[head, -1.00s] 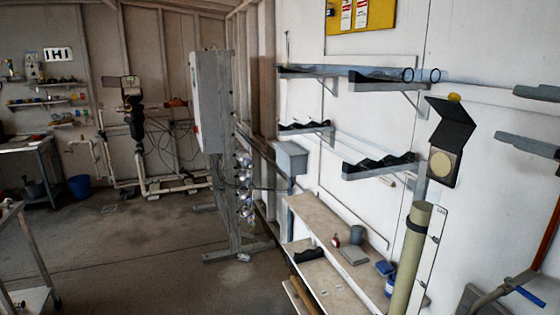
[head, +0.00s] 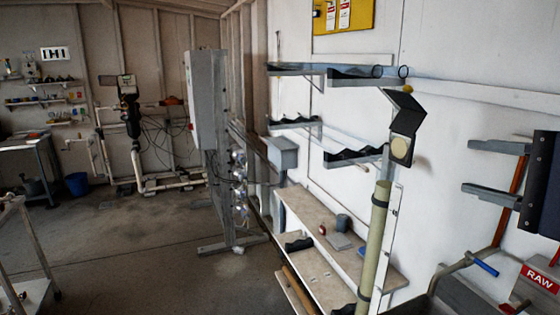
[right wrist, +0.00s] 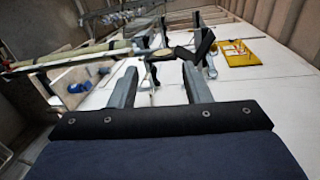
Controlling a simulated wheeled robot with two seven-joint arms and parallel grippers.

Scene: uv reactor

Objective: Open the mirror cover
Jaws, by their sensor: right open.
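The mirror cover (head: 402,102) is a black flap angled out from the wall on the right side of the head view. Below it is a dark panel with a round cream disc (head: 400,148), which shows uncovered. A small yellow knob (head: 407,89) sits at the flap's top. My right gripper (head: 468,167) comes in from the right edge with its two grey fingers spread and empty. It is right of the panel, apart from it in the picture. The right gripper's fingers (right wrist: 160,85) also show open in the right wrist view. My left gripper is out of view.
Wall racks (head: 345,73) with black wavy holders stand left of the cover. A pale green tube (head: 375,245) stands below it, beside a wooden shelf (head: 320,215). A pipe with a blue handle (head: 483,264) and a red RAW sign (head: 540,280) are at lower right.

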